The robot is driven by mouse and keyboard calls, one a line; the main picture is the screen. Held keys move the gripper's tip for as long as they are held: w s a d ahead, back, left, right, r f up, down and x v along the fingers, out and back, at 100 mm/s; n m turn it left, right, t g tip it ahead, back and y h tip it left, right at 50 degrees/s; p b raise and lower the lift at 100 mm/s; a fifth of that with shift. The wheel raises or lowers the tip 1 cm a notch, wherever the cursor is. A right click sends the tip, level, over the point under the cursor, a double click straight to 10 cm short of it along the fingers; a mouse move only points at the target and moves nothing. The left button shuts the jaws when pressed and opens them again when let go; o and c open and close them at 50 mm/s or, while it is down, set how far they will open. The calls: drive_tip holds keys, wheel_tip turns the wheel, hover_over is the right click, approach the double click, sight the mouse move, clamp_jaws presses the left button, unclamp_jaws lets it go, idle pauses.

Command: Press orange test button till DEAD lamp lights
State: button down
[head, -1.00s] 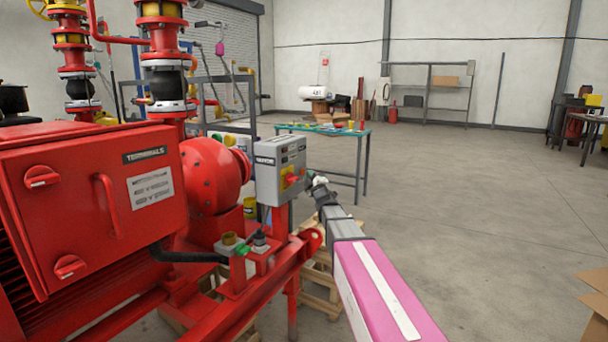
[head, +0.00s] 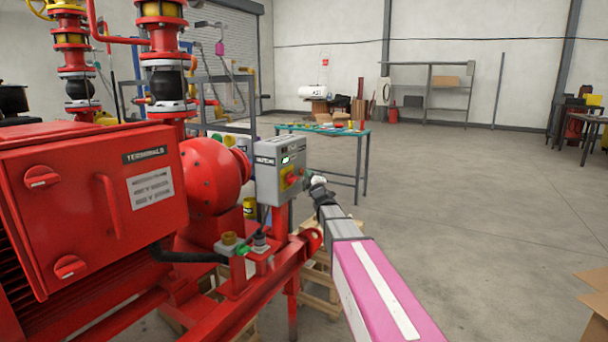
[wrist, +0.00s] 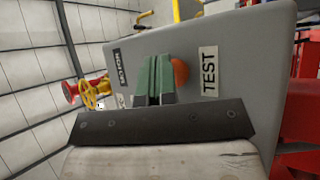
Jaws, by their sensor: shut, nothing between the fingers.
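The grey switch box (head: 278,170) stands on the red skid, with a red and yellow rotary switch (head: 290,178) on its face. A small green light (head: 286,160) shows lit above that switch; its lettering is too small to read. In the wrist view the orange test button (wrist: 181,72) sits beside the TEST label (wrist: 208,71), partly hidden by my fingers. My gripper (wrist: 154,62) is shut and empty, its green fingertips at the button. They appear to touch it, but how far it is pressed is hidden. The head view does not show the fingertips clearly.
The red terminal box (head: 95,200) and pump body (head: 212,175) fill the left. A teal-topped workbench (head: 345,133) stands behind the switch box. Open concrete floor (head: 480,210) lies to the right, with cardboard (head: 592,305) at the lower right edge.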

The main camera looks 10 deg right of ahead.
drive_tip(key=shift+s+d, duration=0.55)
drive_tip(key=shift+d, duration=0.1)
drive_tip(key=shift+d, duration=0.1)
drive_tip(key=s+d, duration=0.1)
drive_tip(key=d, duration=0.1)
drive_tip(key=s+d, duration=0.2)
idle(0.6)
idle(0.4)
